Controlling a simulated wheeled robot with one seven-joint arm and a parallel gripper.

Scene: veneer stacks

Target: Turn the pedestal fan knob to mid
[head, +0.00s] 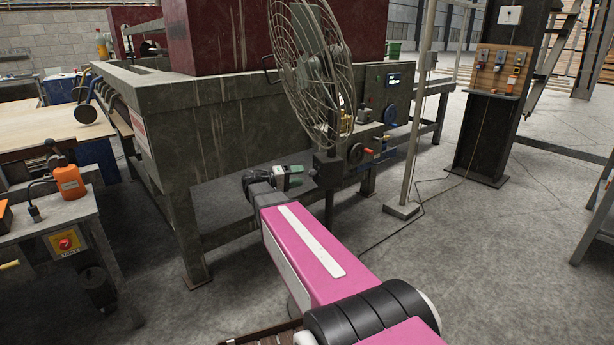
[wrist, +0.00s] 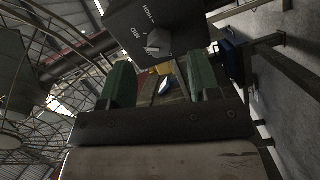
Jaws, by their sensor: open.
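The pedestal fan (head: 318,75) stands in the middle of the head view, with a round wire cage on a dark pole (head: 329,205). Its dark control box (head: 327,168) is on the pole. In the wrist view the box (wrist: 125,18) carries a grey knob (wrist: 158,41) and the printed words HIGH and MID. A pale mark shows on the knob's lower left side; I cannot tell exactly which setting it points at. My gripper (head: 297,174) is open and empty, just left of the box. In the wrist view its green fingers (wrist: 160,72) stand apart, below the knob, not around it.
The fan cage (wrist: 40,85) fills the wrist view's left side. A heavy grey machine frame (head: 215,125) with valves and gauges stands behind the fan. A workbench (head: 60,215) with an orange tool is at left. A pale post (head: 412,140) stands right of the fan, with open floor around it.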

